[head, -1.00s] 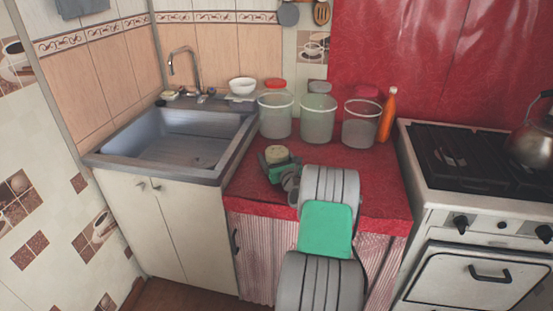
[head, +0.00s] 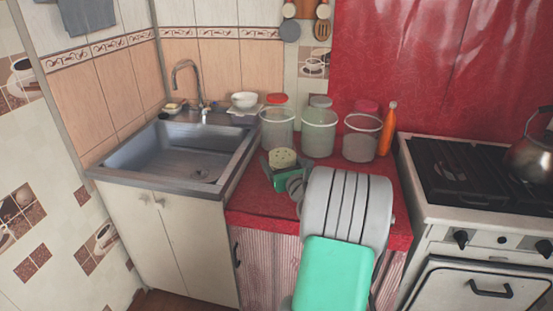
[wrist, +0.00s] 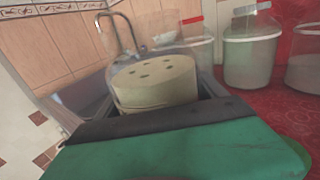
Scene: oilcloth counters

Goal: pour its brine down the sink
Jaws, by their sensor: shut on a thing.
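My gripper (head: 285,175) is shut on a clear tub (wrist: 115,45) with a pale, round, holed cheese (wrist: 155,82) inside. The cheese top also shows in the head view (head: 283,158), above the red counter. The tub looks roughly upright; its clear walls are faint, and I cannot make out the brine level. The grey sink (head: 165,155) is to the left of my gripper, its basin looking empty, with a drain at the bottom. A curved tap (head: 187,75) stands at its back.
Clear tubs (head: 277,128), (head: 319,134) and (head: 361,138) stand behind my gripper on the red counter (head: 255,200), near an orange bottle (head: 387,128). A white bowl (head: 244,100) sits behind the sink. A stove (head: 465,175) with a kettle (head: 532,155) is at right.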

